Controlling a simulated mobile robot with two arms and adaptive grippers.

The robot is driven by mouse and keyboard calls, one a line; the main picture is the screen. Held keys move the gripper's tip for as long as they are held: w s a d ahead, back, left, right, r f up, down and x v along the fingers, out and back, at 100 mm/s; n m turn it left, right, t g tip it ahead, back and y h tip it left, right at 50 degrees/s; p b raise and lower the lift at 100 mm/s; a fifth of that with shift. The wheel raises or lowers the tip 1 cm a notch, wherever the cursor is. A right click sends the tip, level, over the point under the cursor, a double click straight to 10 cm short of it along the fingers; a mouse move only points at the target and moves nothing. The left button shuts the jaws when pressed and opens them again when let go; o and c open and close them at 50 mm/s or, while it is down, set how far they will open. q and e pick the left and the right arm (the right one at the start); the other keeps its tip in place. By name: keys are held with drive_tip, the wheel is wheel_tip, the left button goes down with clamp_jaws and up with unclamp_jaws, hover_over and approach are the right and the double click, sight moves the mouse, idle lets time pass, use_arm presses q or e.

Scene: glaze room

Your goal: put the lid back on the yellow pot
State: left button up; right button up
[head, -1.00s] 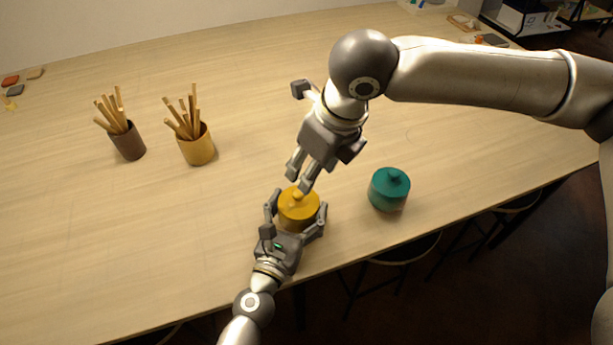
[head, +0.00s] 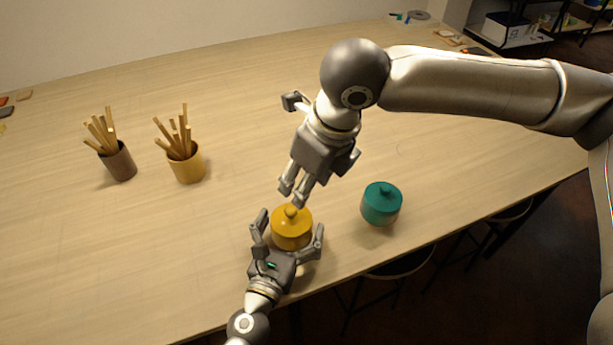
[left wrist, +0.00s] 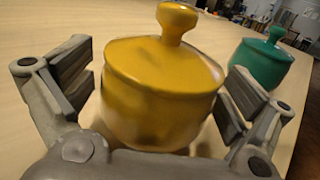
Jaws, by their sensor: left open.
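The yellow pot (head: 291,238) stands upright near the table's front edge; it fills the middle of the left wrist view (left wrist: 155,115). Its yellow lid (head: 291,217), with a round knob, sits on top and looks level. My left gripper (head: 291,222) is open, with one finger on each side of the pot; the left wrist view shows gaps between the pads and the pot. My right gripper (head: 293,194) is just above the knob, its fingers a little apart with nothing visible between them.
A teal lidded pot (head: 381,205) stands to the right. A brown cup (head: 119,164) and a yellow cup (head: 187,166), both holding sticks, stand at the left. The table (head: 210,260) is clear between the cups and the yellow pot.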

use_arm(q)
drive_tip(key=shift+s, duration=0.15)
drive_tip(key=v, duration=1.1)
drive_tip(key=shift+s+a, duration=0.15)
drive_tip(key=shift+s, duration=0.2)
drive_tip(key=shift+f, duration=0.1)
